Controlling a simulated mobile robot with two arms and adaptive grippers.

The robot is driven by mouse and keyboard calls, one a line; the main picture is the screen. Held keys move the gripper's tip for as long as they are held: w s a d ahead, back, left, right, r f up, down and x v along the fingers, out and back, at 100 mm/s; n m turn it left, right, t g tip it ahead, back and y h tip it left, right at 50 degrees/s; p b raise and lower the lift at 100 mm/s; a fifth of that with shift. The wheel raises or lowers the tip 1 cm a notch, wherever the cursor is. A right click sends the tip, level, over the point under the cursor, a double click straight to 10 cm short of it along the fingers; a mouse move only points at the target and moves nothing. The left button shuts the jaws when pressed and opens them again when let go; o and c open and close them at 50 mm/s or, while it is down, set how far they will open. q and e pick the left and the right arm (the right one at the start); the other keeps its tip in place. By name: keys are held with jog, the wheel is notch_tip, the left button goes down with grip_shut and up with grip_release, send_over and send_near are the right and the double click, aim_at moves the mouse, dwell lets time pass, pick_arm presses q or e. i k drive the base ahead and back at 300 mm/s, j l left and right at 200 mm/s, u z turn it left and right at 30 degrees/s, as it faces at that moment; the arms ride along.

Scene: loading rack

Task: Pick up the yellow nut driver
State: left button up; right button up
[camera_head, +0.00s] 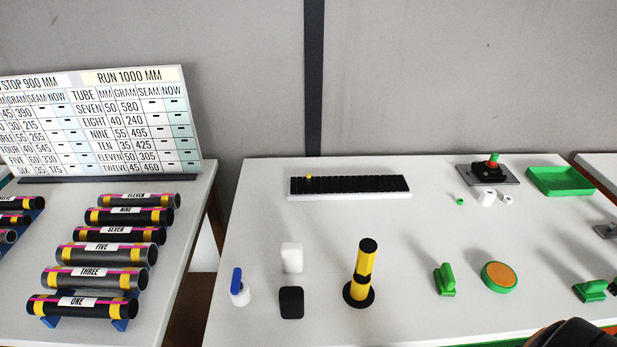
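A yellow upright tool with a black cap, a black band and a round black foot stands on the white table; it is the only large yellow thing here and looks like the yellow nut driver (364,263). Nothing touches it. Neither gripper's fingers show. A dark rounded shape at the bottom right edge seems to be part of my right arm, well to the right of the yellow tool.
A white block (292,257), a black block (291,303) and a blue-topped white bottle (239,290) stand left of it. A green clamp-like piece (445,280) and a green-rimmed orange disc (499,276) lie right. A black slotted strip (350,185) and green tray (560,181) are behind.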

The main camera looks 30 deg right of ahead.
aim_at(368, 249)
jog(key=l+z, duration=0.3)
jog(key=z, duration=0.15)
jog(key=l+z, duration=0.4)
jog(key=k+j, duration=0.05)
jog(key=j, duration=0.05)
